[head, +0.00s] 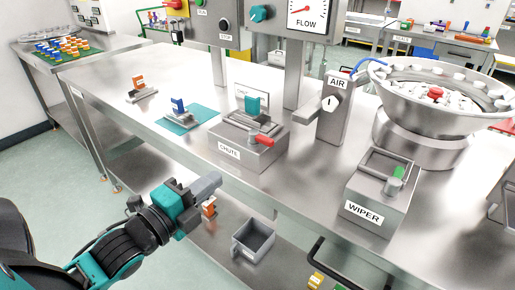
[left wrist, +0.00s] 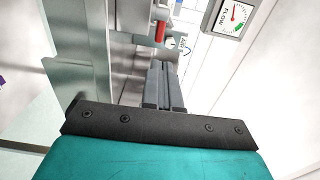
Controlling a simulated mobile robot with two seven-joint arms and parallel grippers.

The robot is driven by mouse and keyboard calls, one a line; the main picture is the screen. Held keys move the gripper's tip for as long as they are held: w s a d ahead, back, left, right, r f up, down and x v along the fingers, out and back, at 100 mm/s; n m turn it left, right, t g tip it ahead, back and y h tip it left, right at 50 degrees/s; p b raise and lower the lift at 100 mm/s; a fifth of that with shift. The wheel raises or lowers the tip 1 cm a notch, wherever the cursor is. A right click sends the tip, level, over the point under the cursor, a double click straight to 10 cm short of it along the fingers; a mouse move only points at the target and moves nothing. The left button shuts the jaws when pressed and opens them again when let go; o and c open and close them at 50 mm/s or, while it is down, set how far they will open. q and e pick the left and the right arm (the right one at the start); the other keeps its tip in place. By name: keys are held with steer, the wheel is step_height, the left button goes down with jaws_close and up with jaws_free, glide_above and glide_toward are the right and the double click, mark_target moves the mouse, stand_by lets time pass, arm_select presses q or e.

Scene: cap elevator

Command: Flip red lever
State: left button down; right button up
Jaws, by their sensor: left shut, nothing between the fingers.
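My right gripper is not in view.
A box labelled WIPER (head: 366,212) with a green-handled lever (head: 396,178) stands to the right. Behind are the AIR post (head: 333,128) and a bowl feeder (head: 420,135). A grey bin (head: 254,240) sits below.

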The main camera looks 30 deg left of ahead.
mark_target(263, 142)
arm_select(q)
steer(key=shift+w, duration=0.1)
steer(key=w, duration=0.9)
steer(key=w+d, duration=0.1)
steer(key=w, duration=0.3)
steer(key=shift+w+d, duration=0.1)
steer(key=shift+w, duration=0.3)
